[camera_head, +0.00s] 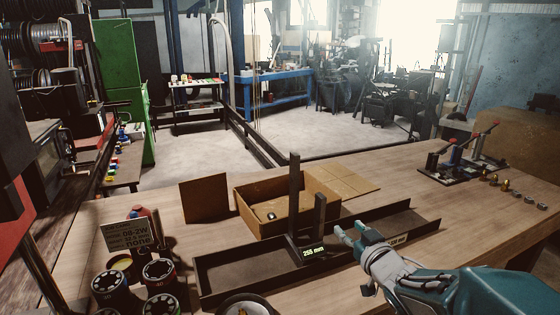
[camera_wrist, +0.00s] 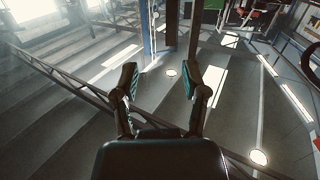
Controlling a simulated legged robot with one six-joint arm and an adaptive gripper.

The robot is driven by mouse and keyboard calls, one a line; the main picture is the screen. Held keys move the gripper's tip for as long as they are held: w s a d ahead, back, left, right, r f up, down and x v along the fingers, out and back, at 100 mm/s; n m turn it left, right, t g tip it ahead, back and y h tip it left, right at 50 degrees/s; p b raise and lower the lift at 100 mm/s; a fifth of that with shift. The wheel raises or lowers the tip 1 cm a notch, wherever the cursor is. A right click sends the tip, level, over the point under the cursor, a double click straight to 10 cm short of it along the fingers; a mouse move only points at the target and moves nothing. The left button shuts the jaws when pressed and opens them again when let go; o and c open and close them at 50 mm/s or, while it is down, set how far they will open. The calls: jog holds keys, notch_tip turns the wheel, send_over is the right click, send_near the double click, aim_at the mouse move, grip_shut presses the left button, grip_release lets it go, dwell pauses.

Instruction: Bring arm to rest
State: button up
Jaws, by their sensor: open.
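My gripper (camera_head: 352,236) shows at the lower right of the head view, at the end of my teal arm. It is over the right part of the wooden table, close to the dark metal tray and its gauge post. In the wrist view my gripper (camera_wrist: 160,82) has its two fingers spread apart with nothing between them.
Black round dies (camera_head: 160,272) sit front left. Levers and small fittings (camera_head: 507,185) line the right side.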

jog(key=s+a+f+m+g+h, duration=0.1)
jog(key=s+g, duration=0.4)
jog(key=s, duration=0.7)
jog(key=s+a+f+m+g+h, duration=0.1)
jog(key=s+g, duration=0.5)
jog(key=s, duration=0.7)
jog(key=a+m+h, duration=0.1)
jog(key=a, duration=0.1)
jog(key=shift+a+f+h, duration=0.3)
jog(key=shift+f+h, duration=0.1)
